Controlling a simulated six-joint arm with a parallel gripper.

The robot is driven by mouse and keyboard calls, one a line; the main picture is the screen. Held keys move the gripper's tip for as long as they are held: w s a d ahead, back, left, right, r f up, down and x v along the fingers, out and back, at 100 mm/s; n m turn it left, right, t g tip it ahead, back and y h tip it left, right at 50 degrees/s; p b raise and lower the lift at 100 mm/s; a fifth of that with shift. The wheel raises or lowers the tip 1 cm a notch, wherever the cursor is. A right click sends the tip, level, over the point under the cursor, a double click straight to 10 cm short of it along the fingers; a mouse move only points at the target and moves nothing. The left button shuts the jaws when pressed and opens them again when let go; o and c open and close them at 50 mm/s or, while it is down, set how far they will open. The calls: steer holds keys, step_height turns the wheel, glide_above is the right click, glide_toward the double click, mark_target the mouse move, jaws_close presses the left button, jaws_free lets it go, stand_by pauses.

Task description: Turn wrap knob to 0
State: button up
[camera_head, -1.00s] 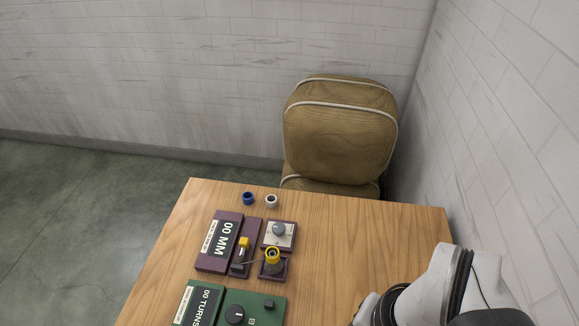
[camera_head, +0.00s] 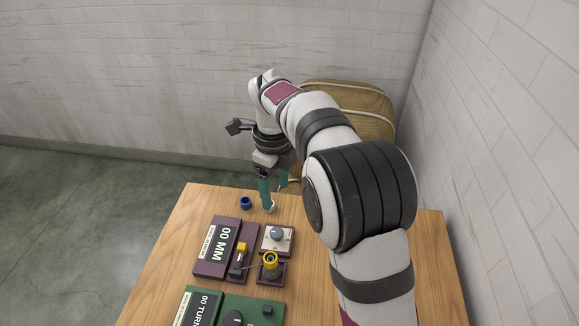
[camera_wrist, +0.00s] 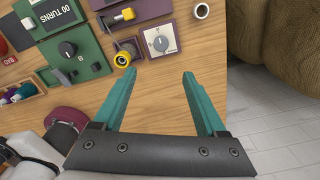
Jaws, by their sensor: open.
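A round grey knob (camera_head: 277,234) sits on a white dial plate (camera_head: 287,246) in a purple frame; it also shows in the wrist view (camera_wrist: 160,43). A black knob (camera_head: 233,318) is on the green TURNS panel, cut by the lower edge; it is whole in the wrist view (camera_wrist: 67,49). I cannot read which is the wrap knob. My gripper (camera_head: 273,194) is open and empty, with teal fingers pointing down near the table's back edge, behind the grey knob. In the wrist view the fingers (camera_wrist: 158,76) stand apart, with the grey knob beyond the gap between their tips.
A purple 00 MM display (camera_head: 213,261) is left.

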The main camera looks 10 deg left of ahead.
mark_target(277, 232)
step_height(277, 232, down, 16)
steer(key=shift+w+a, duration=0.15)
jaws_close()
stand_by(0.4)
